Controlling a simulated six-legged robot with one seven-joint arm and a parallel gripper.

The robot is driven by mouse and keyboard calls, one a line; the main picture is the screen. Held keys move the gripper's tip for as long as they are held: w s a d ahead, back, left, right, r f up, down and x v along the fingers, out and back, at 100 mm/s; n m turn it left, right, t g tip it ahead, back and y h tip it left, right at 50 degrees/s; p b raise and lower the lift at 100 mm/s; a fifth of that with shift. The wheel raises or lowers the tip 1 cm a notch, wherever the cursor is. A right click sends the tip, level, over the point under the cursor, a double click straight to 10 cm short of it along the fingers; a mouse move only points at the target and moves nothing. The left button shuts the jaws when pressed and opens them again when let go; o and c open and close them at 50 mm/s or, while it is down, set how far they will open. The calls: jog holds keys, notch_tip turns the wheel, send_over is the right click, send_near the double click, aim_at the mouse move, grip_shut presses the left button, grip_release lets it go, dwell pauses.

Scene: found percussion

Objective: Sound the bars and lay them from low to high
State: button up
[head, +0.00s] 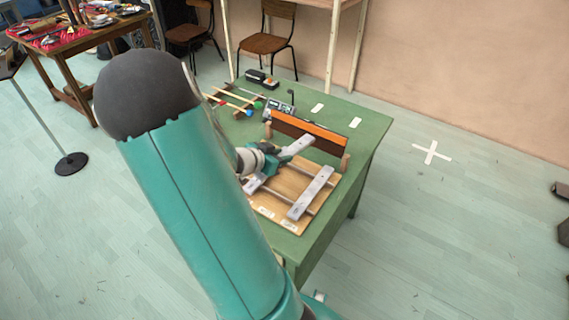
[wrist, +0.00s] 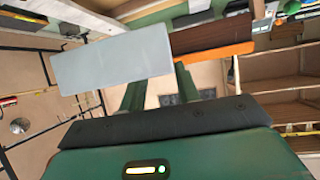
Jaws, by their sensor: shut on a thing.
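My gripper (head: 282,156) is shut on a pale metal bar (head: 298,145) and holds it over the wooden board (head: 268,210) on the green table. In the wrist view the held bar (wrist: 110,56) is a plain grey slab, across the tips of my dark green fingers (wrist: 160,88). Another metal bar (head: 311,192) lies across the rails at the board's right. Part of a further bar (head: 253,184) shows at the left, mostly hidden by my arm. Several mallets (head: 230,99) with coloured heads lie at the table's back left.
A long dark and orange rack (head: 308,132) stands behind the board, close to the held bar. A small grey device (head: 280,108) and a black case (head: 256,77) are farther back. White labels (head: 288,225) line the board's front edge. My arm hides the table's left side.

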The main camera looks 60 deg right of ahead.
jog(key=w+d+f+n+t, duration=0.1)
jog(key=w+d+f+t, duration=0.1)
jog(key=w, duration=1.2)
jog(key=shift+w+f+n, duration=0.35)
jog(key=shift+f+n, duration=0.05)
jog(key=shift+f, duration=0.1)
jog(key=shift+f, duration=3)
jog(key=shift+f, duration=0.35)
jog(key=o, duration=1.2)
jog(key=shift+f, duration=0.1)
